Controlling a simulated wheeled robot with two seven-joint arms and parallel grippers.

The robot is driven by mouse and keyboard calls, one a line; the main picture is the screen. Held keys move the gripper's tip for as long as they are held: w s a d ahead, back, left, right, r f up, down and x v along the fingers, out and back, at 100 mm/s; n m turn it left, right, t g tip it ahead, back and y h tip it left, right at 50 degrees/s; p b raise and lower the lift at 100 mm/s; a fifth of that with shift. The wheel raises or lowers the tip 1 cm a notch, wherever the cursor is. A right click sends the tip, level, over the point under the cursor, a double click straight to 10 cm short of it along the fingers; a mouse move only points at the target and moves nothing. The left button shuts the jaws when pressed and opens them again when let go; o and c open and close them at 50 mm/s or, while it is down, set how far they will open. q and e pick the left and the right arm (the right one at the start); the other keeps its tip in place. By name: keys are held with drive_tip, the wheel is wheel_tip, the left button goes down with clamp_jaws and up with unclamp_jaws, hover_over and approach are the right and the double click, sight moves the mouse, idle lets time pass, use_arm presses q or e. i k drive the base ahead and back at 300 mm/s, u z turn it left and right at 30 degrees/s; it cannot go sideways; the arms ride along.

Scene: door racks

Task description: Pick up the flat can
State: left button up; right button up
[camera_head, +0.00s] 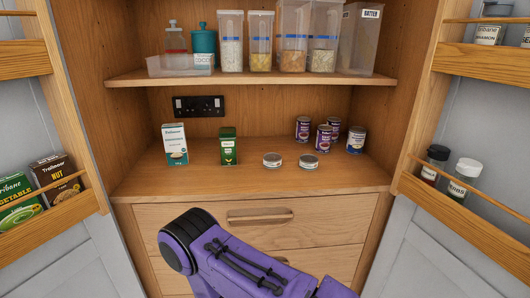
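Two flat cans with silvery lids stand on the lower wooden shelf of the cupboard, near its front edge. The left flat can (272,160) and the right flat can (308,162) sit side by side with a small gap. Neither is touched by anything. A purple arm link of mine shows low in the middle of the view, in front of the drawers. Neither gripper is in view.
Left of the flat cans stand a green box (228,147) and a white-green carton (175,145). Several taller cans (324,138) stand behind and right. An upper shelf (250,79) with containers hangs above. Open doors with racks flank both sides. The shelf front is clear.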

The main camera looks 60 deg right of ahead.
sight(308, 161)
drive_tip(key=i, duration=0.35)
drive_tip(key=z, duration=1.05)
